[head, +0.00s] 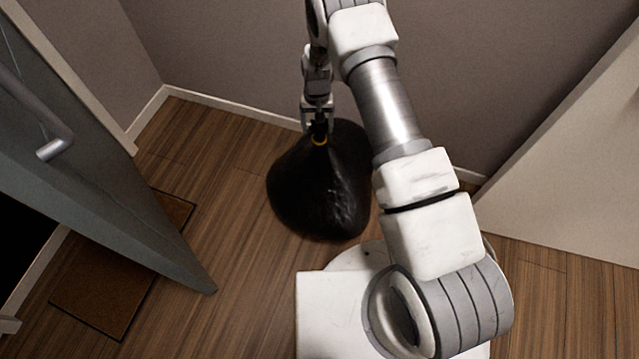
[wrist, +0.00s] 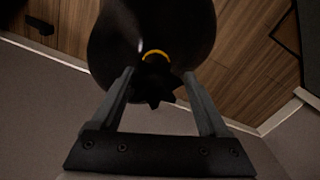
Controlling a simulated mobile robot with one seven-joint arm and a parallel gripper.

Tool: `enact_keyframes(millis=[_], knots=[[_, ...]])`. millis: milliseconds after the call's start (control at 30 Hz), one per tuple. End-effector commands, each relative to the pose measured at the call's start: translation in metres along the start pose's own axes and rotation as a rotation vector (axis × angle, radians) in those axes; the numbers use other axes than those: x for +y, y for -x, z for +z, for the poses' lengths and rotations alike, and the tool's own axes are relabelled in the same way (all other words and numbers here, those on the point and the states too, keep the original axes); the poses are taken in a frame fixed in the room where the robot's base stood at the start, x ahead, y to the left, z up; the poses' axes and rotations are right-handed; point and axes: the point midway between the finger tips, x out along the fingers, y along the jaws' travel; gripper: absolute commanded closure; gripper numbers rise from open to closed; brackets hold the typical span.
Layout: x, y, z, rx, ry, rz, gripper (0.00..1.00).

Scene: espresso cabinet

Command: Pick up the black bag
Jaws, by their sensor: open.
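The black bag (head: 318,190) stands on the wooden floor near the back wall, in front of my base. It is a full, glossy sack with a yellow tie around its neck. In the wrist view the bag (wrist: 150,30) fills the top middle, with the yellow tie and the gathered top between the fingers. My gripper (wrist: 158,82) is open, with one finger on each side of the bag's neck. In the head view my gripper (head: 319,122) is right at the bag's top, partly hidden. I cannot tell whether the fingers touch the bag.
A grey door (head: 90,160) with a metal handle (head: 55,148) stands open at the left. A brown doormat (head: 105,290) lies under it. A pale panel (head: 570,170) stands at the right. The floor (head: 215,170) left of the bag is clear.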

Motion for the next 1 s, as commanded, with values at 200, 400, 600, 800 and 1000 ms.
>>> enact_keyframes(millis=[200, 400, 600, 800, 1000], knots=[[0.007, -0.035, -0.001, -0.001, 0.000, 0.001, 0.22], [0.006, -0.049, -0.001, 0.000, 0.000, 0.000, 0.22], [0.006, -0.048, -0.001, 0.000, 0.000, 0.000, 0.29], [0.006, -0.048, -0.001, 0.000, 0.000, 0.000, 0.65], [0.006, -0.047, -0.001, 0.000, 0.000, 0.000, 1.00]])
